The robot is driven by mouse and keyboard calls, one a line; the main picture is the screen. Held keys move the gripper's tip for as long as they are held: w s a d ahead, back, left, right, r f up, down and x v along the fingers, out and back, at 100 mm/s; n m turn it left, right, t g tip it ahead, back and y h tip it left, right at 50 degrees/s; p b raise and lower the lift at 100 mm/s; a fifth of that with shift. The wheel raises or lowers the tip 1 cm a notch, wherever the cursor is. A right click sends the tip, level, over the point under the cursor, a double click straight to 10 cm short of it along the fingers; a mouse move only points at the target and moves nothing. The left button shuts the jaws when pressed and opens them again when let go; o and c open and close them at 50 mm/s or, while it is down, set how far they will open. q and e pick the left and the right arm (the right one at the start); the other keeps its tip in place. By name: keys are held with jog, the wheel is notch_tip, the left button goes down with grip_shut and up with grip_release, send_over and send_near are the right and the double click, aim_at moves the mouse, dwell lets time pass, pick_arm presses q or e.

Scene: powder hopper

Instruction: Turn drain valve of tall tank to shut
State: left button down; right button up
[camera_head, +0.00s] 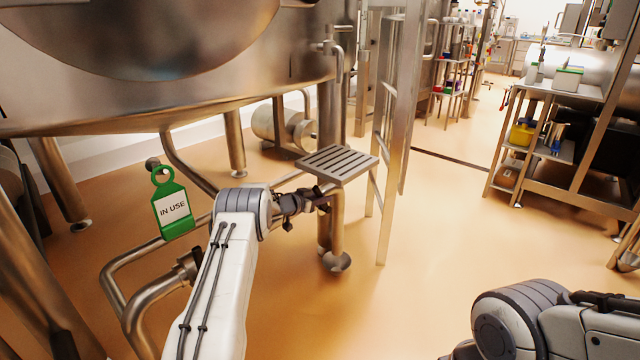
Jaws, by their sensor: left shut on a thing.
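The tall tank (250,88) is a large steel vessel filling the upper left, standing on steel legs. My left gripper (320,197) is dark and reaches in below a small grated step, beside a vertical steel pipe (338,225). It is shut on a small part there, which appears to be the drain valve handle. The gripper hides most of that part, so its angle cannot be told. My right arm enters at the lower right, and its gripper is not in view.
A green "IN USE" tag (173,208) hangs left of my left arm. Bent steel pipes (150,300) run beneath the tank. A grated step (337,163) sits just above my left gripper, beside a ladder (392,150). The floor to the right is clear up to a shelf cart (545,185).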

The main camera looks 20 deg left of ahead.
pick_arm(q)
jog(key=g+p, duration=0.1)
jog(key=p, duration=0.2)
jog(key=shift+w+d+r+g+y, duration=0.1)
jog(key=shift+w+r+g+y, duration=0.2)
jog(key=shift+w+r+g, duration=0.1)
jog(key=shift+w+f+g+p, duration=0.1)
jog(key=shift+w+g+p, duration=0.1)
jog(key=shift+g+p, duration=0.3)
jog(key=shift+w+d+y, duration=0.15)
jog(key=shift+w+y, duration=0.05)
jog(key=shift+y, duration=0.1)
pick_arm(e)
notch_tip(320, 180, up, 6)
pick_arm(q)
jog(key=shift+w+g, duration=0.1)
jog(key=shift+g, duration=0.3)
pick_arm(e)
jog(key=shift+r, duration=0.1)
